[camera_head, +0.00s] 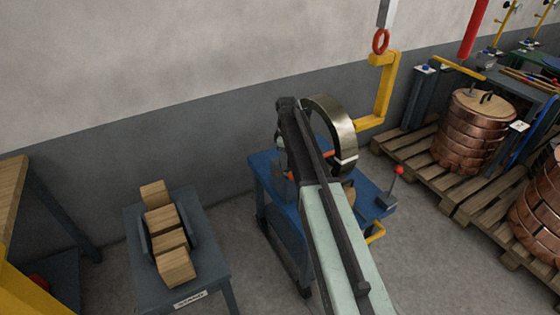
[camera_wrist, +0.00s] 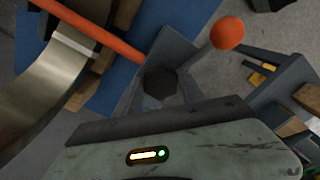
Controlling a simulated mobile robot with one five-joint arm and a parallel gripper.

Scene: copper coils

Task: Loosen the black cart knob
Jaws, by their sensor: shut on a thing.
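The black cart knob (camera_wrist: 161,82) is a dark, many-sided knob in the middle of the wrist view, in front of a grey bracket on the blue cart (camera_head: 262,166). My gripper (camera_wrist: 160,98) is at the knob and shut on it. The gripper's grey body with a small lit indicator fills the bottom of the wrist view. In the head view my arm reaches over the cart, and it hides the knob and the fingertips.
A steel ring (camera_head: 346,128) stands on the cart, crossed by an orange bar (camera_wrist: 75,22). An orange ball (camera_wrist: 228,32) on a lever is close to the right. A stand with wooden blocks (camera_head: 160,222) is left; copper coils (camera_head: 468,140) on pallets are right.

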